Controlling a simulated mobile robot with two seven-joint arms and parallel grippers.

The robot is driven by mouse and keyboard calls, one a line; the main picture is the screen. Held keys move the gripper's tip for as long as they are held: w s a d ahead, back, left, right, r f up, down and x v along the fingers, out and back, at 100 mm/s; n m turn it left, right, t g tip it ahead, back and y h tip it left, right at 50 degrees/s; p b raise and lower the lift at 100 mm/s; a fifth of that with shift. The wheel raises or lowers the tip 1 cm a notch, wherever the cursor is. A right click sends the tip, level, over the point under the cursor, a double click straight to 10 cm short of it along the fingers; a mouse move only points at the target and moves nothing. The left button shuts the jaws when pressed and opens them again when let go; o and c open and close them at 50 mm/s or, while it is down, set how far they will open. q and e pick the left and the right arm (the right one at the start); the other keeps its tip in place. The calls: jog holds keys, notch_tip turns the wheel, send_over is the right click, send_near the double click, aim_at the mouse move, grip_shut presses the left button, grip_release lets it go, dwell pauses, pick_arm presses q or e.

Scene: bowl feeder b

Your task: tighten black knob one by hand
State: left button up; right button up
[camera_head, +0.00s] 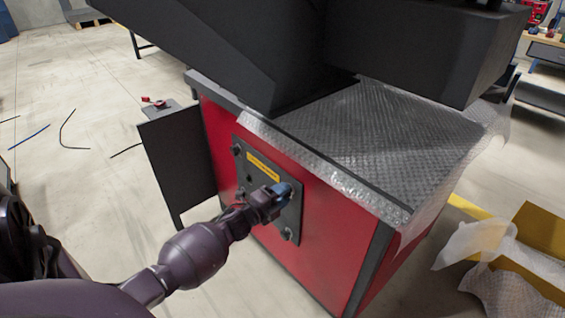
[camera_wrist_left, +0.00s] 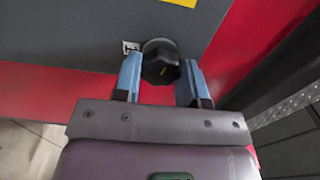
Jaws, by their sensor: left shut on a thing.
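The black knob (camera_wrist_left: 160,66) sits on the dark grey panel of the red cabinet, between the two blue fingertips of my left gripper (camera_wrist_left: 162,80). My left gripper (camera_head: 282,190) is shut on this knob at the panel's upper right corner. In the head view the fingers mostly hide the knob. The grey panel (camera_head: 262,190) carries a yellow label (camera_head: 263,165). Other black knobs show at its upper left (camera_head: 237,149), and lower right (camera_head: 287,233). I cannot read which knob is numbered one. My right gripper is out of view.
The red cabinet (camera_head: 335,255) has a bubble-wrapped top (camera_head: 390,140) with a large black body above it. A black side plate (camera_head: 178,160) stands left of the panel. An open cardboard box (camera_head: 540,228) with wrap lies at right. Cables lie on the floor at left.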

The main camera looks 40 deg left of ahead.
pick_arm(q)
jog(key=shift+s+f+m, duration=0.1)
jog(key=shift+m, duration=0.9)
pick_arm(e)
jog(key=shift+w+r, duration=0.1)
pick_arm(q)
jog(key=o, duration=0.9)
jog(key=shift+s+a+p, duration=0.15)
jog(key=shift+s+p, duration=0.1)
jog(key=shift+s, duration=1.55)
jog(key=shift+s+a+p, duration=0.2)
jog(key=shift+s+p, duration=0.1)
jog(key=shift+s, duration=1.5)
jog(key=shift+s+a+p, duration=0.15)
jog(key=shift+s+p, duration=0.1)
jog(key=shift+s, duration=1.55)
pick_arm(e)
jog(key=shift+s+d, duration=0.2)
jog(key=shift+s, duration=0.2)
